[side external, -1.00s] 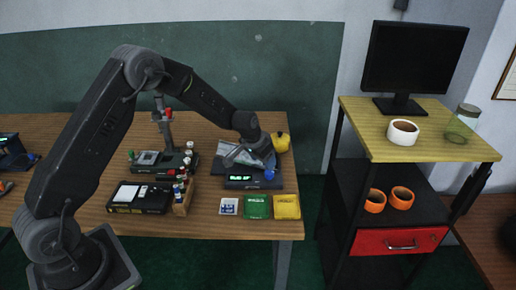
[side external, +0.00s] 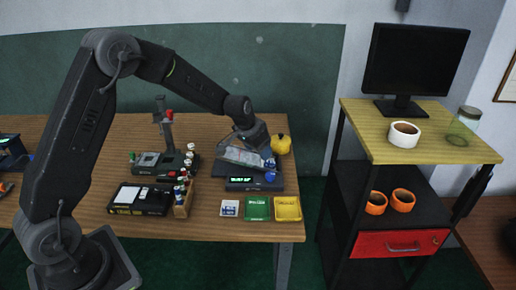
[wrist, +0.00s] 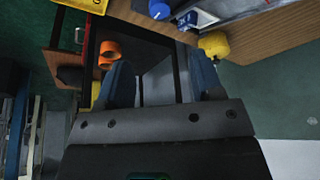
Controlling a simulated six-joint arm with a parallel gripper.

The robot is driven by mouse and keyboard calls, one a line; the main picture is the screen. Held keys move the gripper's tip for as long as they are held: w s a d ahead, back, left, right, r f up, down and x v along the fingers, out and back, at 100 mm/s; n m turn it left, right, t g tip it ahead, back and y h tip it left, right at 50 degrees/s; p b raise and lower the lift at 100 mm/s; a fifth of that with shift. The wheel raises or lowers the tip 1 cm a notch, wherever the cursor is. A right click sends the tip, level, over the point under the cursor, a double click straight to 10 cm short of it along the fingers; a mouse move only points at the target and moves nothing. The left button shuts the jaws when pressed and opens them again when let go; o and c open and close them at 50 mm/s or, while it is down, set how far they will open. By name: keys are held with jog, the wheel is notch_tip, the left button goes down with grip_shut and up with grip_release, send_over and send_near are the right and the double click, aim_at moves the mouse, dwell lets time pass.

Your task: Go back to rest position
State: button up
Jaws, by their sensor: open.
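My gripper (side external: 236,157) is in the side external view, over the black device with a green-lit display (side external: 241,180) on the wooden table. Its two dark fingers stand apart in the wrist view (wrist: 163,80), with nothing between them. A small blue and white object (side external: 270,163) stands at the right of the device, close to a blue ball-like knob (side external: 270,176). My gripper is apart from both in the wrist view. My fingers hide part of the device's top in the side view.
A yellow round object (side external: 281,144) sits close behind and right of my gripper. A stand with a red-topped post (side external: 166,140), a rack of small bottles (side external: 183,198) and several trays, one yellow (side external: 287,208), share the table. A shelf cart (side external: 385,150) stands right. Air above is free.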

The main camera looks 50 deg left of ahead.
jog(key=s+d+r, duration=0.3)
jog(key=s+r, duration=0.4)
jog(key=s+d+r, duration=0.2)
jog(key=s+r, duration=0.4)
jog(key=r, duration=0.2)
jog(key=s+d+r, duration=0.1)
jog(key=s, duration=0.9)
jog(key=s+d+r+t, duration=0.1)
jog(key=s, duration=0.9)
jog(key=shift+d+r, duration=0.2)
jog(key=shift+d, duration=0.15)
jog(key=shift+w+r, duration=0.1)
jog(key=shift+w, duration=0.05)
dwell(1.3)
